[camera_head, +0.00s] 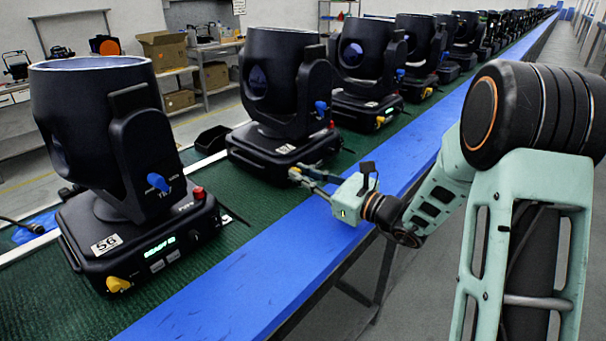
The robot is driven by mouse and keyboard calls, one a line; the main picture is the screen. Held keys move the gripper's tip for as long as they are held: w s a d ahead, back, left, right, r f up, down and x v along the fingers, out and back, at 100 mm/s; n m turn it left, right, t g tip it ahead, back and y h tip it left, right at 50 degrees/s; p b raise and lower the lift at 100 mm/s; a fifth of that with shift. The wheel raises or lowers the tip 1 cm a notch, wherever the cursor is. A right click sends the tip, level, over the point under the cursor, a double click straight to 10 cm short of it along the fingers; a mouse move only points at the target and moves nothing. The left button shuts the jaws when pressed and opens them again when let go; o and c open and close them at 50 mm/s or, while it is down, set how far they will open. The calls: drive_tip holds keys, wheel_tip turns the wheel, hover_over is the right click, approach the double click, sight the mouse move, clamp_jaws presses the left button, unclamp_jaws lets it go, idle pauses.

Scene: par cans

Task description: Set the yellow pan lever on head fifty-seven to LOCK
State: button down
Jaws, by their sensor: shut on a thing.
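The head next to the one marked 56, in line as head fifty-seven (275,90), stands on the green belt left of my arm. Its number plate (285,149) is too small to read surely. A blue lever (321,106) shows on its yoke and a red button (331,124) on its base. My gripper (303,178) is at the near right corner of its base, with its fingers shut on the yellow pan lever (294,172). The fingers hide most of the lever, so I cannot tell its setting.
Head 56 (110,130) stands nearer on the left, with its own yellow lever (118,284) and a lit display. More heads (368,60) line up behind. A blue rail (240,297) edges the green belt (205,257). Shelves with boxes (163,50) stand at the back left.

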drive_tip(key=m, duration=0.1)
drive_tip(key=p, duration=0.1)
drive_tip(key=m+p, duration=0.1)
drive_tip(key=shift+w+d+r+m, duration=0.3)
drive_tip(key=m+p, duration=0.3)
drive_tip(key=shift+w+d+r+m+p, duration=0.1)
drive_tip(key=shift+w+d+m+p, duration=0.2)
drive_tip(key=shift+w+p, duration=0.1)
drive_tip(key=m+p, duration=0.2)
drive_tip(key=w+m+p, duration=0.1)
drive_tip(key=shift+d+f+m+p, duration=0.2)
drive_tip(key=shift+d+m+p, duration=0.15)
drive_tip(key=shift+m, duration=0.05)
drive_tip(key=shift+w+d+f+m+p, duration=0.1)
drive_tip(key=shift+f+m+p, duration=0.15)
drive_tip(key=shift+m+p, duration=0.55)
drive_tip(key=c, duration=1.9)
unclamp_jaws()
drive_tip(key=shift+c, duration=0.2)
